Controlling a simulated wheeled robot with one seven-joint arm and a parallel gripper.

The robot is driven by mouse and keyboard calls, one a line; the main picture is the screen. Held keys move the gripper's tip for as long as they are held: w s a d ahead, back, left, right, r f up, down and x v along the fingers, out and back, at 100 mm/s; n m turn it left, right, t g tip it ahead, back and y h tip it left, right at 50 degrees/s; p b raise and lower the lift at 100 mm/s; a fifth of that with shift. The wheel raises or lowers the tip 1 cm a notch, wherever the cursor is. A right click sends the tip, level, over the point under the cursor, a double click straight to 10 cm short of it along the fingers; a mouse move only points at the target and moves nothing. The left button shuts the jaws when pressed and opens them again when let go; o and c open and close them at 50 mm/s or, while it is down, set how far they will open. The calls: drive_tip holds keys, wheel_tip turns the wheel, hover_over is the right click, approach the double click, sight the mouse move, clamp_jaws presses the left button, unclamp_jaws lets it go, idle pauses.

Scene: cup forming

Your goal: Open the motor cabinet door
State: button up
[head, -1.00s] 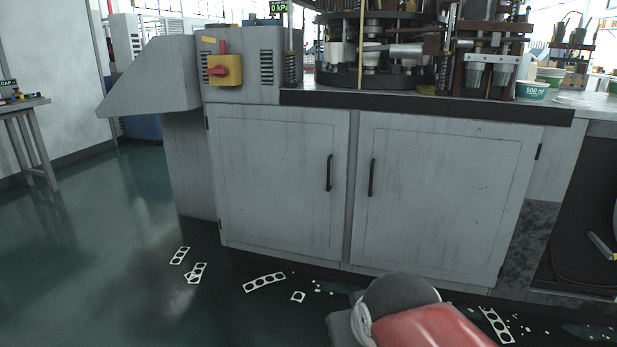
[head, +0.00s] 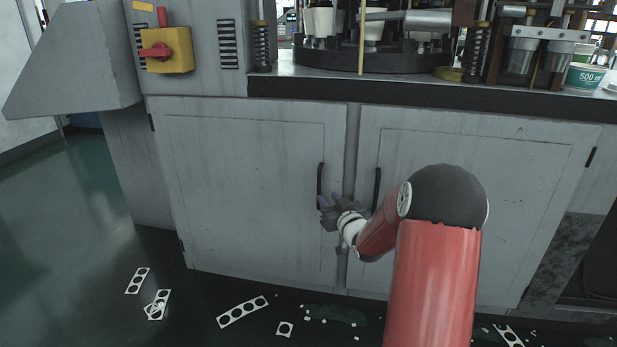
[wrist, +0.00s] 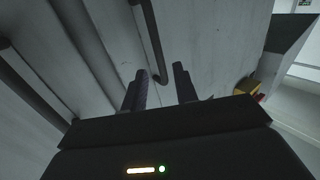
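The grey cabinet has a left door (head: 235,190) and a right door (head: 470,200), both shut. The left door's dark bar handle (head: 320,180) stands upright near its right edge. The right door's handle (head: 377,188) is just across the centre post. My gripper (head: 327,204) is at the lower end of the left door's handle. In the wrist view my gripper (wrist: 159,80) has its two fingers apart, with the lower end of that handle (wrist: 150,38) showing between them. I cannot tell whether the fingers touch it.
A yellow box with a red switch (head: 165,50) is on the panel above left. A dark worktop edge (head: 420,92) overhangs the doors. Punched scrap strips (head: 242,312) and small bits lie on the floor in front. Green floor at the left (head: 60,230) is open.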

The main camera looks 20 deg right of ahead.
sight(320, 188)
drive_tip(key=w+p, duration=0.1)
drive_tip(key=w, duration=0.7)
drive_tip(key=shift+w+d, duration=0.1)
drive_tip(key=shift+d, duration=0.05)
clamp_jaws()
